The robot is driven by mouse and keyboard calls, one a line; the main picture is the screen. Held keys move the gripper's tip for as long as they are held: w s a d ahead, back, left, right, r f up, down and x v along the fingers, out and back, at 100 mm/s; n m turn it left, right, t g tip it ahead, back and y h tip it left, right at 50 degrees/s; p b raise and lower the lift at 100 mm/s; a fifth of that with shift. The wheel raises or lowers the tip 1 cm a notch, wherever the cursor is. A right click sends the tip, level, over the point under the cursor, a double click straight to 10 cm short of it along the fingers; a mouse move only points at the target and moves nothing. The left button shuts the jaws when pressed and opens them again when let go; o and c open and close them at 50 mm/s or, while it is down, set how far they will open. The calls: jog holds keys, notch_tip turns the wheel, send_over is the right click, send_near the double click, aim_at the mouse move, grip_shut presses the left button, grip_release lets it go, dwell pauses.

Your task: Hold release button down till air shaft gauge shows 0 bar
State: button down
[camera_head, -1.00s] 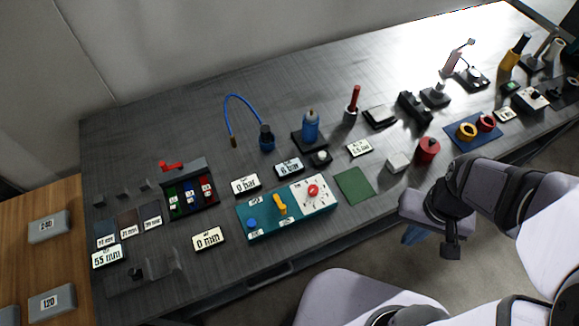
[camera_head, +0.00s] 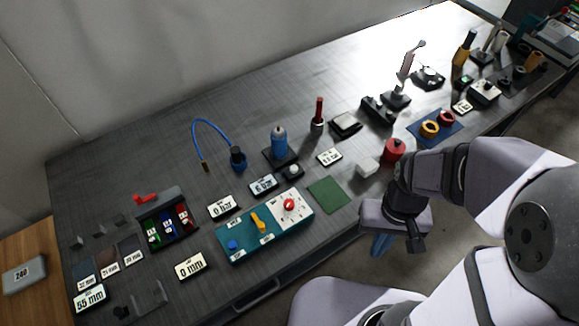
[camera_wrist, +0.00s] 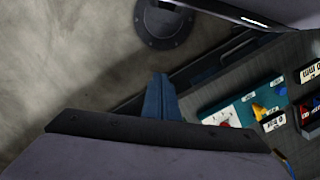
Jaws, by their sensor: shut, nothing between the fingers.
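A display reading 0 bar (camera_head: 222,206) and another reading 6 bar (camera_head: 263,186) stand on the grey table. I cannot tell from the pictures which is the air shaft gauge. A pale round knob on a dark base (camera_head: 292,171) stands right of the 6 bar display. A teal panel (camera_head: 240,246) carries a blue button (camera_head: 233,244), a yellow lever (camera_head: 258,222) and a red knob (camera_head: 289,204); it also shows in the wrist view (camera_wrist: 240,112). My gripper (camera_head: 381,245) is shut and empty, its blue fingers (camera_wrist: 162,95) off the table's front edge, right of the panel.
A green mat (camera_head: 328,194), a white block (camera_head: 368,167) and a red container (camera_head: 393,150) lie near the front edge. A blue bottle (camera_head: 279,141) and a blue hose (camera_head: 211,123) stand behind the displays. A drawer handle (camera_head: 258,291) juts from the front.

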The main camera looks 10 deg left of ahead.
jog(key=w+a+f+n+t+p, duration=0.1)
jog(key=w+a+f+n, duration=0.1)
jog(key=w, duration=0.4)
jog(key=w+a+f+n+t+p, duration=0.1)
jog(key=w+a+f+n, duration=0.1)
jog(key=w+n, duration=0.3)
jog(key=w+a+f+n+t+p, duration=0.1)
jog(key=w+a+f+n+t, duration=0.1)
jog(key=w, duration=0.6)
jog(key=shift+a+f+n, duration=0.3)
jog(key=shift+f+n, duration=0.25)
jog(key=shift+n, duration=0.05)
jog(key=shift+a+f+n, duration=0.25)
jog(key=shift+f+n, duration=0.25)
jog(key=shift+n, duration=0.1)
jog(key=w+a+r+n+t+y, duration=0.1)
jog(key=w+a+r+n+y, duration=0.2)
jog(key=a, duration=0.5)
jog(key=w+a+r+n+t+y, duration=0.1)
jog(key=w+a+r+n+y, duration=0.1)
jog(key=a+r+n+y, duration=0.3)
jog(key=a, duration=0.3)
jog(key=shift+w, duration=0.4)
jog(key=shift+f, duration=0.1)
